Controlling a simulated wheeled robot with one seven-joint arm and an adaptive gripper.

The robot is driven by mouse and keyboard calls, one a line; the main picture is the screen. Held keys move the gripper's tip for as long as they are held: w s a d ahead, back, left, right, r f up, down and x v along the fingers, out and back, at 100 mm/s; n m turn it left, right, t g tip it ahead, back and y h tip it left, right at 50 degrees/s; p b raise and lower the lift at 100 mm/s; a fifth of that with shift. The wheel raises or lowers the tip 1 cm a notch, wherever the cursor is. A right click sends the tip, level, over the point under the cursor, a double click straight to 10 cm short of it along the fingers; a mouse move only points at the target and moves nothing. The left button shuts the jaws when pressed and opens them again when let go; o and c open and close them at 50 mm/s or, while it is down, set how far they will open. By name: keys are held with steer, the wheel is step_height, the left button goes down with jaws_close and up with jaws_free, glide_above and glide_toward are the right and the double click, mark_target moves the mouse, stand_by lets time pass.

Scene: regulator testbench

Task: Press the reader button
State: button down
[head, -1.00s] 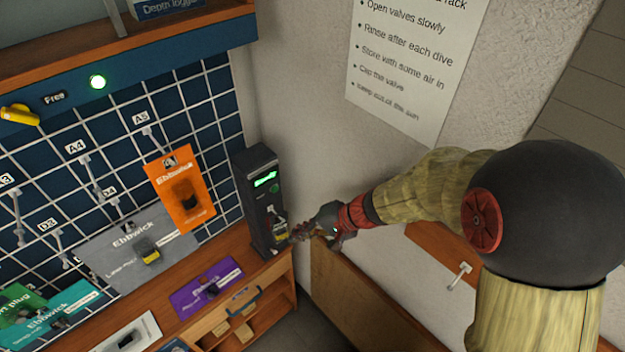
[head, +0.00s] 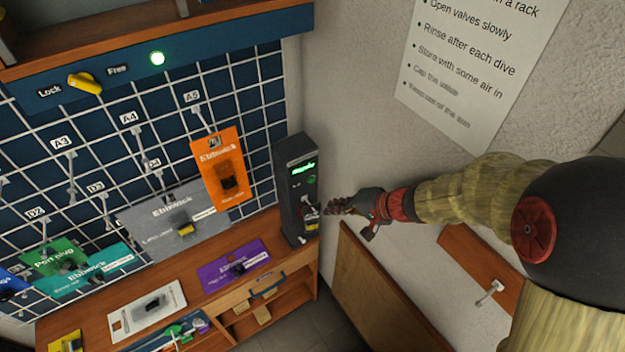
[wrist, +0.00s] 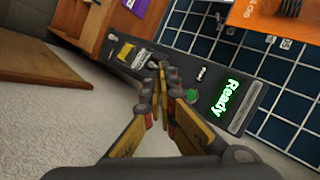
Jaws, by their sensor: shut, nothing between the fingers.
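The reader (head: 297,190) is a dark upright box at the right end of the wooden bench, with a lit green display at its top. In the wrist view the reader (wrist: 222,92) lies slanted and its display reads "Ready". A round green button (wrist: 192,96) sits below the display, just beyond my fingertips. My gripper (head: 335,206) is to the right of the reader's lower half, apart from it as far as I can tell. In the wrist view my gripper (wrist: 166,78) has its fingertips together, with nothing between them. A yellow-and-white item (wrist: 131,53) is on the reader's lower front.
A grid rack (head: 95,150) with hanging packages stands left of the reader. An orange package (head: 220,168) hangs nearest. A purple package (head: 233,264) lies on the bench top (head: 190,290). A wooden panel (head: 375,285) stands below my arm. A paper sign (head: 470,65) hangs on the wall.

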mark_target(311, 179)
steer(key=w+a+p, duration=0.1)
steer(key=w+a, duration=0.3)
steer(key=w, duration=0.2)
steer(key=shift+w+a, duration=0.2)
steer(key=shift+w, duration=0.1)
stand_by(1.4)
steer(key=shift+w+a+b, duration=0.2)
steer(key=shift+w+b, duration=0.05)
steer(key=shift+b, duration=0.1)
steer(key=shift+w+a, duration=0.25)
steer(key=shift+w, duration=0.15)
stand_by(0.9)
steer(key=shift+b, duration=0.35)
steer(key=shift+s+d+b, duration=0.5)
steer(key=shift+s, duration=0.25)
